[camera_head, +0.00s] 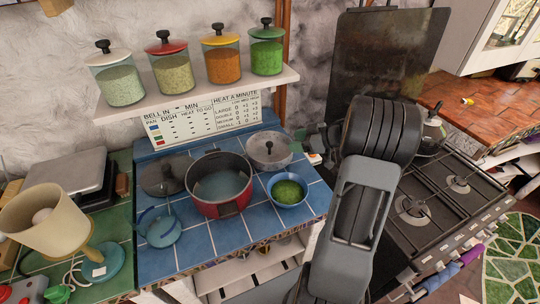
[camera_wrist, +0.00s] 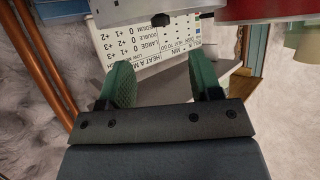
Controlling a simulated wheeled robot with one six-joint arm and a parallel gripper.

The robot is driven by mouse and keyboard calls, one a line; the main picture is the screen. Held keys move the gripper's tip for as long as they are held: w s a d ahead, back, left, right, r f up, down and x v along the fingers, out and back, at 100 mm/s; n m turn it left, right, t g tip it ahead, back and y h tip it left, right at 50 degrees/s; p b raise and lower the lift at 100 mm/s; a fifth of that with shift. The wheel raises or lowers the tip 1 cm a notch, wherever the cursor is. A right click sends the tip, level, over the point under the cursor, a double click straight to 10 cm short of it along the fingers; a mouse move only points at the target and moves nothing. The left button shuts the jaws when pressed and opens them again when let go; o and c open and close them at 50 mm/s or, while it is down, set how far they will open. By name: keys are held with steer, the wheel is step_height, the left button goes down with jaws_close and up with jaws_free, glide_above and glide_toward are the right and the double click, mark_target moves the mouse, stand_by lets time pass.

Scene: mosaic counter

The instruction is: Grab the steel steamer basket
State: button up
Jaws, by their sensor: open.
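A round steel vessel (camera_head: 269,148) with a black knob on top stands at the back right of the blue-tiled counter. It is the likeliest match for the steel steamer basket, though I cannot make out any basket holes. Its grey side and black knob (camera_wrist: 161,19) show upside down at the top of the wrist view. My gripper (camera_wrist: 162,82) is open, with two green-padded fingers apart and nothing between them. The fingers are apart from the steel vessel.
A red pot (camera_head: 220,185) stands left of the steel vessel, and a blue bowl of green food (camera_head: 287,189) in front of it. A printed sign (camera_head: 205,117) stands behind, under a jar shelf (camera_head: 200,97). A stove (camera_head: 440,205) is at right.

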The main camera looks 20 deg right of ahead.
glide_above(273, 154)
step_height(273, 154, down, 4)
steer(key=shift+s+f+p, duration=0.15)
steer(key=shift+f+p, duration=0.05)
steer(key=shift+p, duration=0.15)
jaws_close()
stand_by(0.6)
